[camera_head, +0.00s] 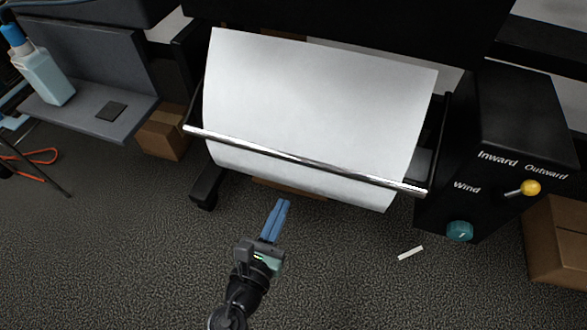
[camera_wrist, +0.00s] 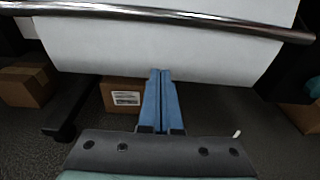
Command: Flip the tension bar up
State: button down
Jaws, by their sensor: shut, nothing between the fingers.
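The tension bar (camera_head: 300,160) is a shiny metal rod lying across the front of the white film sheet (camera_head: 318,100), held by an arm at each end. In the wrist view the bar (camera_wrist: 160,14) crosses the top of the picture, above and beyond my fingertips. My gripper (camera_head: 284,203) has blue fingers pressed together and holds nothing. It is below and in front of the bar, apart from it, near the sheet's lower edge. The blue fingers also show in the middle of the wrist view (camera_wrist: 161,72).
A black control box (camera_head: 510,120) with a yellow-knobbed lever (camera_head: 530,188) and teal dial (camera_head: 460,231) stands at right. Cardboard boxes (camera_head: 163,132) sit on the floor, one at far right (camera_head: 556,240). A grey shelf (camera_head: 85,115) holds a bottle (camera_head: 47,77) at left.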

jog(key=b+x, duration=0.4)
jog(key=x, duration=0.5)
jog(key=shift+s+a+r, duration=0.1)
jog(key=shift+s+r, duration=0.05)
jog(key=shift+r, duration=0.85)
jog(key=shift+s+r, duration=0.15)
jog(key=shift+r, duration=0.85)
jog(key=shift+r+p, duration=0.15)
jog(key=shift+p, duration=0.35)
jog(key=p, duration=0.1)
jog(key=r+p, duration=0.1)
jog(key=p, duration=0.1)
jog(key=shift+s+g, duration=0.25)
jog(key=shift+g, duration=0.05)
